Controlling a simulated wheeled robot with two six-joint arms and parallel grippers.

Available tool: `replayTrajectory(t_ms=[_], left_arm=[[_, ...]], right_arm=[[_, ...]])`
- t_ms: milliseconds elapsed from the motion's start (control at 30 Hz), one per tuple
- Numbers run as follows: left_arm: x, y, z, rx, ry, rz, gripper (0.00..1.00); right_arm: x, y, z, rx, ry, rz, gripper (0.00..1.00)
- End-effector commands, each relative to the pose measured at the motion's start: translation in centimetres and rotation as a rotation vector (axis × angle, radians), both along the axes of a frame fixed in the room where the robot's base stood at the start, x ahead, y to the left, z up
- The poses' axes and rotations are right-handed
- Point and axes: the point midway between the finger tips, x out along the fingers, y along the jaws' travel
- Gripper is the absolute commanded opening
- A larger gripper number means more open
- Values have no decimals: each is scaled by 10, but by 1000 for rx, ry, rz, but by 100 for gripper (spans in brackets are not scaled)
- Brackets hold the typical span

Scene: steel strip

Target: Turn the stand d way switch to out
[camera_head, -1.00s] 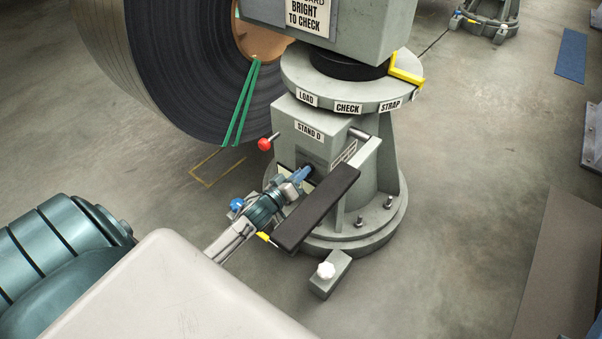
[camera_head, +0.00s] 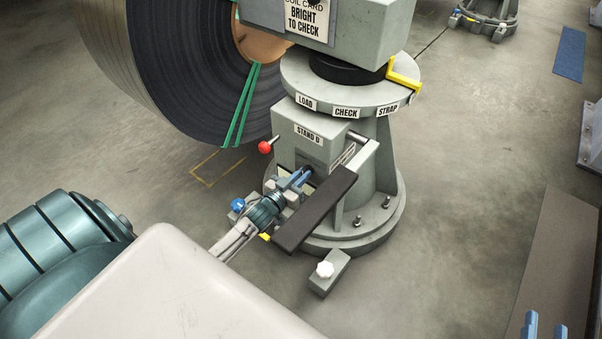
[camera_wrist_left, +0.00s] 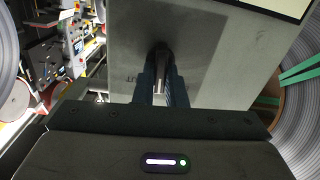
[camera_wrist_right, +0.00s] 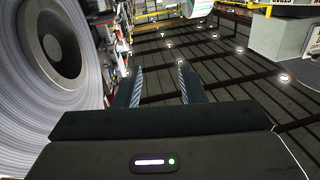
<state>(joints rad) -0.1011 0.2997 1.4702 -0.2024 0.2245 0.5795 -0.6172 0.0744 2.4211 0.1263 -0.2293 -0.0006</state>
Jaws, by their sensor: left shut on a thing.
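The grey stand with the STAND D plate (camera_head: 308,133) stands at the centre of the head view. My left gripper (camera_head: 301,175) reaches its front face below that plate. In the left wrist view my left gripper (camera_wrist_left: 161,82) is shut on a metal switch handle (camera_wrist_left: 159,68) that sticks out of the grey face. The gripper hides much of the switch in the head view, and I cannot read its position marks. My right gripper (camera_head: 545,329) shows only its blue fingertips at the bottom right. In the right wrist view it (camera_wrist_right: 160,85) is open and empty.
A red-knobbed lever (camera_head: 266,146) sticks out left of the stand. A dark padded bar (camera_head: 316,210) lies close right of my left gripper. A white knob (camera_head: 325,269) sits on a low block in front. A large steel coil (camera_head: 190,70) is behind left.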

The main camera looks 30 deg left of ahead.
Motion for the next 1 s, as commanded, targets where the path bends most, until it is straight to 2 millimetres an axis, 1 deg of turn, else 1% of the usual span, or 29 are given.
replayTrajectory(t_ms=[100, 200, 400, 700, 1000], left_arm=[[0, -1, 1, 110, -9, 0, 0], [0, -1, 0, 204, -15, 0, 0], [0, -2, -1, 392, -30, 0, 0], [-1, -3, -2, 624, -48, 0, 0], [-1, -4, -2, 758, -58, -1, 0]], right_arm=[[-5, 1, -14, 6, 81, 5, 36], [-9, 2, -23, 10, 131, 8, 36], [-13, 3, -33, 13, 183, 12, 36], [-12, 3, -33, 12, 175, 12, 36], [-10, 2, -28, 10, 149, 9, 36]])
